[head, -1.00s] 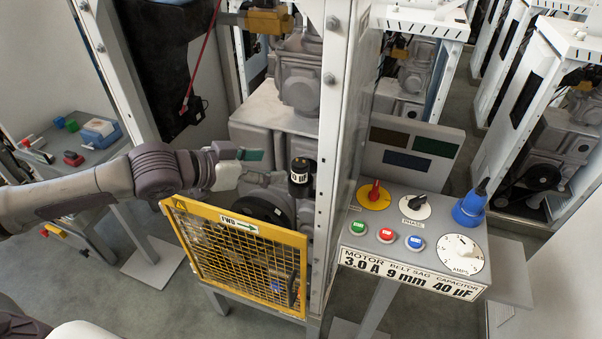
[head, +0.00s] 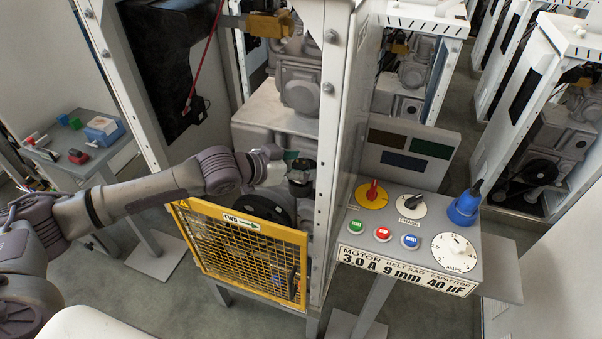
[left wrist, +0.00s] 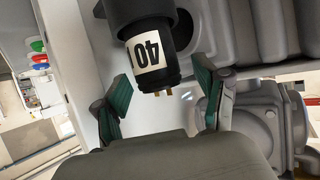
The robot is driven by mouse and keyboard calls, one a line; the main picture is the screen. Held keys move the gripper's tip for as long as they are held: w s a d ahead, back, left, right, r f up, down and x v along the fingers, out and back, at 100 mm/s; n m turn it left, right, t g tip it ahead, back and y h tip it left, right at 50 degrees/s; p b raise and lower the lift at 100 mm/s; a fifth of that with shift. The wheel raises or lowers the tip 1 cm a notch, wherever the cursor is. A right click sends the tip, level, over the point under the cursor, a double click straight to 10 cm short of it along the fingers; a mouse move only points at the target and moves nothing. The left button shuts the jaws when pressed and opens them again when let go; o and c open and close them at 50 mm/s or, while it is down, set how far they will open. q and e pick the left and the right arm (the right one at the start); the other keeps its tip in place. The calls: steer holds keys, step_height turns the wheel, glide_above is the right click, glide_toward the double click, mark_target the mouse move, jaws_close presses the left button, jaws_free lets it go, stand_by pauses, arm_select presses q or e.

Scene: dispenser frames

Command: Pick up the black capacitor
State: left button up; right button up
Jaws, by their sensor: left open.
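The black capacitor (left wrist: 158,58) hangs into the left wrist view from the top, with a white label reading "40" and brass terminals at its near end. In the head view the black capacitor (head: 301,178) stands inside the machine frame, partly covered by my left gripper (head: 282,160). In the left wrist view my left gripper (left wrist: 160,100) is open, with one green-padded finger on each side of the capacitor's terminal end. A gap shows on both sides, so the fingers are not closed on it. My right gripper is not seen.
A yellow mesh guard (head: 240,252) stands in front of the machine, below my left arm. A white frame post (head: 331,120) rises just right of the capacitor. The control panel (head: 402,215) with knobs and buttons is further right. A side table (head: 85,150) holds small items at left.

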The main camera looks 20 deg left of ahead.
arm_select(q)
steer(key=c, duration=1.3)
